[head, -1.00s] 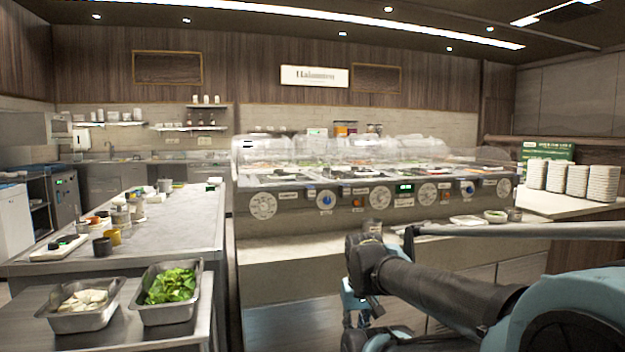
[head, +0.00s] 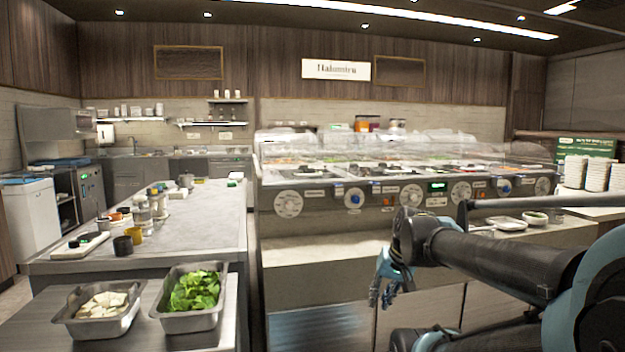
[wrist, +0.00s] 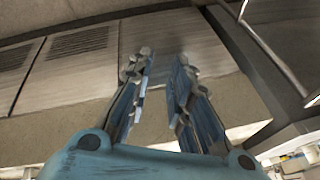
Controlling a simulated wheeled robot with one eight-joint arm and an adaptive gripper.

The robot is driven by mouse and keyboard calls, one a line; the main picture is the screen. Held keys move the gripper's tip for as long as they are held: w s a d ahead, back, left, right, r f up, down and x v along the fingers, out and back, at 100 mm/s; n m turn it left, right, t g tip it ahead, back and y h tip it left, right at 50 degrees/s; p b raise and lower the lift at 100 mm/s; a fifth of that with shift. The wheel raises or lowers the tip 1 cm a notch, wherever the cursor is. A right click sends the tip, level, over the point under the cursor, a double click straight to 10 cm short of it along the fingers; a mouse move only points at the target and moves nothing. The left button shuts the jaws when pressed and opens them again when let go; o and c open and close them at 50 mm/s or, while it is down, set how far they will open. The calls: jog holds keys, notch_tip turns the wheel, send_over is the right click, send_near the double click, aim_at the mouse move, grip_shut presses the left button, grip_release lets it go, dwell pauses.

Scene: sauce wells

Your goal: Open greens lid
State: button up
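My gripper (head: 383,282) hangs in front of the salad counter in the head view, below its front ledge and empty. In the wrist view my gripper (wrist: 160,72) shows two fingers apart, with nothing between them and cabinet panels behind. A steel pan of leafy greens (head: 194,292) stands at the lower left, uncovered. The counter (head: 330,237) has clear curved covers (head: 310,146) over its wells. Which cover belongs to the greens well cannot be told, and the wells' contents are too small to make out.
A pan of pale slices (head: 102,305) stands beside the greens pan on the steel table. A long prep table (head: 200,215) with cups and small containers stretches behind. Plate stacks (head: 577,172) stand at the right. A floor gap separates the prep table from the counter.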

jog(key=w+a+r+m+t+y, duration=0.2)
jog(key=w+a+r, duration=0.2)
jog(key=w+r, duration=0.35)
jog(key=w+a+r+m+t+y, duration=0.2)
jog(key=w+a+r+y, duration=0.1)
jog(key=w+a+r, duration=0.4)
jog(key=m+t+y, duration=0.2)
jog(key=m+t, duration=0.3)
jog(key=m, duration=0.1)
send_near(311, 175)
jog(key=x, duration=0.9)
jog(key=shift+a, duration=0.1)
jog(key=shift+c, duration=0.6)
grip_shut()
